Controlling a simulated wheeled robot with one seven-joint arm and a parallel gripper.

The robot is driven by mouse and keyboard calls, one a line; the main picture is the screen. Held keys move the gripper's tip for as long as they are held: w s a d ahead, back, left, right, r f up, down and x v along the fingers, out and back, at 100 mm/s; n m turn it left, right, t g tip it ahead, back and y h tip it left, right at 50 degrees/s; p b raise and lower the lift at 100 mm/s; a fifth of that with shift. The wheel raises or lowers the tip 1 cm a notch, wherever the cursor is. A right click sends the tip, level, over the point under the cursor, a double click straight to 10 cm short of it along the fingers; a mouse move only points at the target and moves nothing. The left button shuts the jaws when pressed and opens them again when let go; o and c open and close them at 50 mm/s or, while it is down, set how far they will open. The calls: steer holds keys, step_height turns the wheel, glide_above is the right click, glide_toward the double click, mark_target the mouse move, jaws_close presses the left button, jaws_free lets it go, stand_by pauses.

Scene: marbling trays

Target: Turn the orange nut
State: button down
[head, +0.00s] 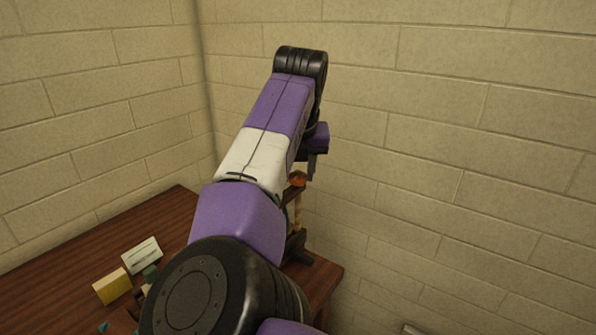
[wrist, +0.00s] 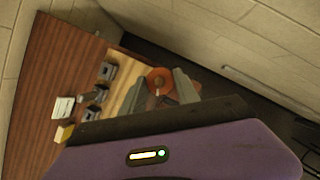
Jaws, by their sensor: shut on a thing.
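The orange nut (wrist: 158,75) shows in the wrist view as a round orange piece between the two grey fingers of my gripper (wrist: 161,86). The fingers are shut on it, one on each side. In the head view the nut (head: 297,179) is a small orange piece beside my arm, at the top of a thin upright post (head: 298,210). My gripper (head: 309,168) is just above it there, partly hidden by my arm. Much of the stand under the nut is hidden by my arm.
The brown wooden table (head: 60,245) stands in the corner of two block walls. A yellow block (head: 112,286) and a white card-like piece (head: 142,256) lie at its left. Several dark grey fittings (wrist: 108,70) stand near the nut. The wall is close behind my arm.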

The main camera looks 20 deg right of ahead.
steer(key=shift+r, duration=0.1)
steer(key=m+h+p, duration=0.1)
steer(key=m+p, duration=0.1)
steer(key=m, duration=0.2)
steer(key=shift+w+a+r+g, duration=0.1)
steer(key=shift+a+g, duration=0.05)
steer(key=shift+g, duration=0.25)
steer(key=shift+m+g+h+p, duration=0.4)
steer(key=shift+m+h+p, duration=0.25)
steer(key=shift+m, duration=0.75)
steer(key=c, duration=0.9)
jaws_free()
